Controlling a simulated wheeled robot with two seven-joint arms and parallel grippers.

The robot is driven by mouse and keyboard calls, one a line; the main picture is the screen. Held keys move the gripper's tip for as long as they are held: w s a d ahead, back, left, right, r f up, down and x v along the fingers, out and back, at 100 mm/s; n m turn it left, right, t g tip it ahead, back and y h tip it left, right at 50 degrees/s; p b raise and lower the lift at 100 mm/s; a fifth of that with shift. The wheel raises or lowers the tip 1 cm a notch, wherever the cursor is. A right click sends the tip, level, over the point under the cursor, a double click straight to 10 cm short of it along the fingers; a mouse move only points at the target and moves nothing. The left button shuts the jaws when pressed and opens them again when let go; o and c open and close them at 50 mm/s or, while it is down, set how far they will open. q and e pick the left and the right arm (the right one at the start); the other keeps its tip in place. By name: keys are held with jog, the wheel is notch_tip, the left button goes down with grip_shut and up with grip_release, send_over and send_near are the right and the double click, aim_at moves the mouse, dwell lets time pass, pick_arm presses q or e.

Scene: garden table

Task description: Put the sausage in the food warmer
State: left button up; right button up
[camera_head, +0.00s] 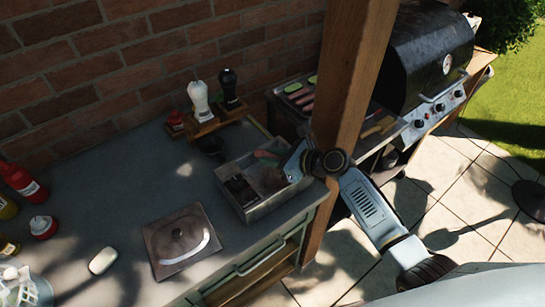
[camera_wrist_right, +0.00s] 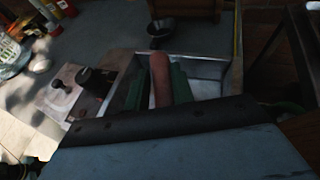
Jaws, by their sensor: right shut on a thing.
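The food warmer (camera_head: 256,214) is an open metal box on the grey counter. A dark item (camera_head: 240,189) fills its left part; its right part is open. My right gripper (camera_head: 278,158) is over the right part. In the right wrist view a reddish-brown sausage (camera_wrist_right: 160,78) is between its green fingers (camera_wrist_right: 180,84), and the fingers are shut on it. The sausage is over the open part of the warmer (camera_wrist_right: 208,72); whether it touches the bottom I cannot tell. My left gripper is not in view.
A square metal lid (camera_head: 180,258) lies on the counter left of the warmer. White (camera_head: 198,97) and black (camera_head: 230,88) shakers stand behind it. A wooden post (camera_head: 346,95) rises close to my right arm. A tray of food (camera_head: 300,95) and a grill (camera_head: 425,55) are beyond.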

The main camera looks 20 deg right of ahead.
jog(key=shift+f, duration=0.45)
jog(key=shift+f, duration=0.1)
jog(key=o, duration=1)
jog(key=shift+r, duration=0.55)
jog(key=v, duration=1.2)
jog(key=shift+p, duration=0.4)
jog(key=shift+r, duration=0.1)
